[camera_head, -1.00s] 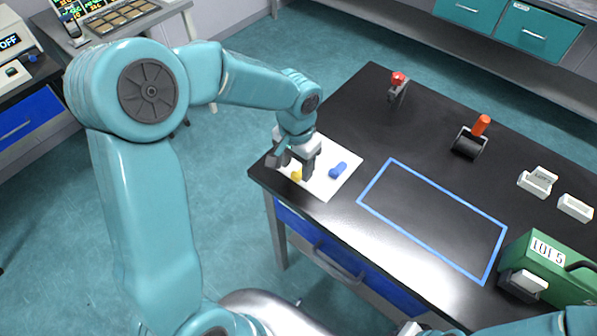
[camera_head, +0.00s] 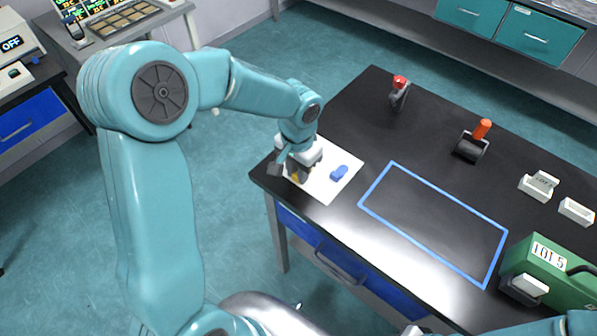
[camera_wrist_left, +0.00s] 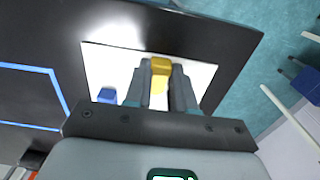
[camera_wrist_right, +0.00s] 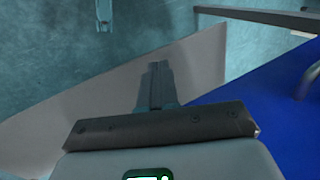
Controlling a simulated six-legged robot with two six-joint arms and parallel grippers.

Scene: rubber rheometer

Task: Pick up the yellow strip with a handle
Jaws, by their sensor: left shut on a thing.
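The yellow strip (camera_head: 295,177) is between the fingers of my left gripper (camera_head: 295,174) above the left part of a white sheet (camera_head: 327,192). The left wrist view shows the yellow piece (camera_wrist_left: 160,66) pinched between both fingertips. The fingers hide much of it, and I cannot tell if it still touches the sheet. My right gripper (camera_wrist_right: 158,84) shows in the right wrist view with its fingers together and nothing visible between them.
A blue piece (camera_head: 339,172) lies on the sheet just right of the left gripper. A blue-outlined rectangle (camera_head: 430,222) on the black table is empty. A red-topped tool (camera_head: 399,92), an orange-handled roller (camera_head: 472,146), white blocks (camera_head: 538,185) and a green LOT 5 case (camera_head: 548,268) stand farther right.

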